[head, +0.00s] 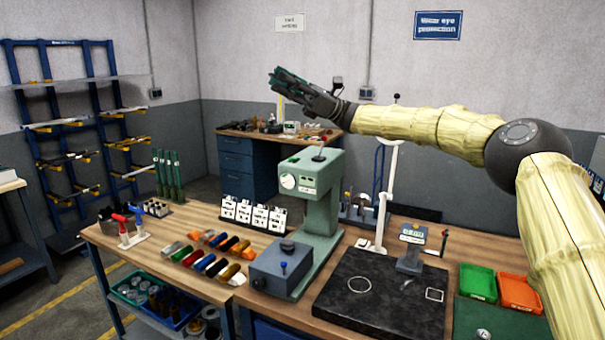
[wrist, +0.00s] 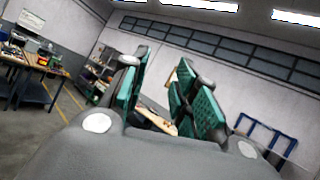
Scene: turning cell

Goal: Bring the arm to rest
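My gripper (head: 276,78) is raised high over the bench in the head view, at the end of my outstretched arm in its yellowish cover. It points to the left and slightly up, well clear of everything on the benches. In the wrist view my gripper (wrist: 160,80) shows its green-padded fingers apart, with a gap between them. Nothing is held in it. The wrist view is tilted and looks out across the room.
Below are a green press-like instrument (head: 320,190), a black surface plate (head: 385,300) and a digital gauge (head: 412,250). Green (head: 478,282) and orange (head: 520,291) bins stand at right. A blue rack (head: 75,130) is at the left wall. The air around my gripper is free.

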